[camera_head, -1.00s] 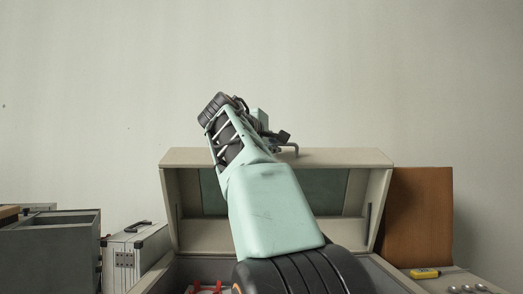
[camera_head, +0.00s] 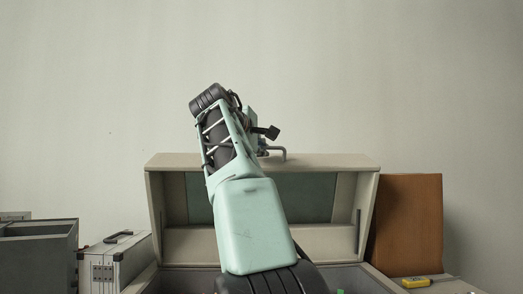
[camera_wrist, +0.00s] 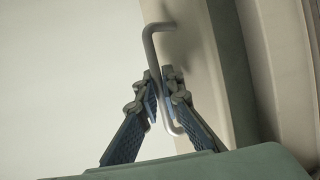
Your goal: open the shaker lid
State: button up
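The shaker lid (camera_head: 262,162) is a beige lid with a dark green inner panel. It stands raised at the back of a grey-lined box (camera_head: 362,281). A bent metal handle (camera_head: 277,150) sticks up from its top edge. In the wrist view the handle (camera_wrist: 151,48) runs down between the two fingers of my gripper (camera_wrist: 162,90), which are closed in on it from both sides. The lid's pale edge (camera_wrist: 200,60) is just right of the fingers. In the head view my arm covers the middle of the lid and most of the box's inside.
A dark grey bin (camera_head: 38,258) and a silver case (camera_head: 118,262) with a black handle stand on the left. A brown board (camera_head: 408,225) stands close to the lid's right side. A yellow tool (camera_head: 416,282) lies in front of it. The wall behind is bare.

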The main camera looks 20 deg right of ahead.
jog(key=shift+o, duration=1)
jog(key=shift+s+r, duration=0.15)
jog(key=shift+a, duration=0.1)
jog(key=shift+s+a, duration=0.15)
jog(key=shift+a, duration=0.05)
jog(key=v, duration=1.1)
jog(key=shift+s, duration=0.2)
